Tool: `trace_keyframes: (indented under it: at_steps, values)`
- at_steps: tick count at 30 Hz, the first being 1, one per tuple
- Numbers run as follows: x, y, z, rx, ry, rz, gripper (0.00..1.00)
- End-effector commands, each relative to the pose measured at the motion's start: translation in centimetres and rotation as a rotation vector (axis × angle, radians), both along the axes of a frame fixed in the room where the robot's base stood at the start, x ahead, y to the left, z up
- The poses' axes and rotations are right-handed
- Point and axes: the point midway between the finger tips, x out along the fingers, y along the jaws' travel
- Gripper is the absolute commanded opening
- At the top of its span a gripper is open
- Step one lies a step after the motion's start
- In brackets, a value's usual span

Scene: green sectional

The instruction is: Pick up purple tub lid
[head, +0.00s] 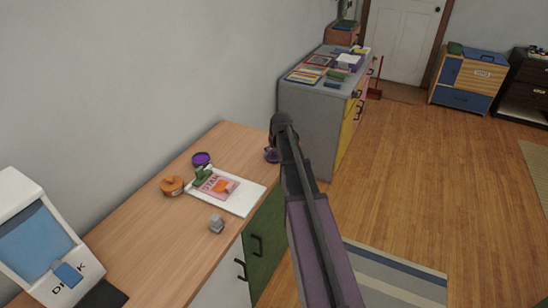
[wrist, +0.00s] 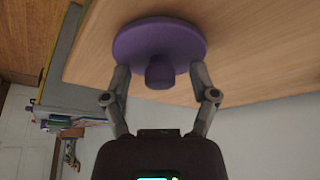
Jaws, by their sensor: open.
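The purple tub lid (wrist: 140,38) is a round disc with a knob (wrist: 160,75), on the wooden counter near its edge in the wrist view. My gripper (wrist: 160,74) is open, with one finger on each side of the knob. Gaps show between the fingers and the knob. In the head view, a small purple part (head: 270,155) shows at the counter's far end, just left of my arm, which hides much of that spot.
On the counter (head: 140,232) are a purple round container (head: 201,158), an orange lidded pot (head: 172,186), a white board (head: 240,204) with a pink item and green pieces, and a small grey object (head: 216,224). A grey cabinet (head: 310,120) stands beyond the counter's end.

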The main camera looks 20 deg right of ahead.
Motion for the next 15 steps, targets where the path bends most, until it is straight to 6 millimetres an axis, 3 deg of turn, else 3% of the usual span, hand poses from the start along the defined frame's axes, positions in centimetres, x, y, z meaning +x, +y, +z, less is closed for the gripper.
trace_keyframes:
  at_steps: [11, 15]
  values:
    - [-0.01, 0.00, 0.02, 0.000, 0.000, 0.000, 0.76]
    - [-0.02, 0.00, 0.01, 0.000, 0.000, 0.000, 0.37]
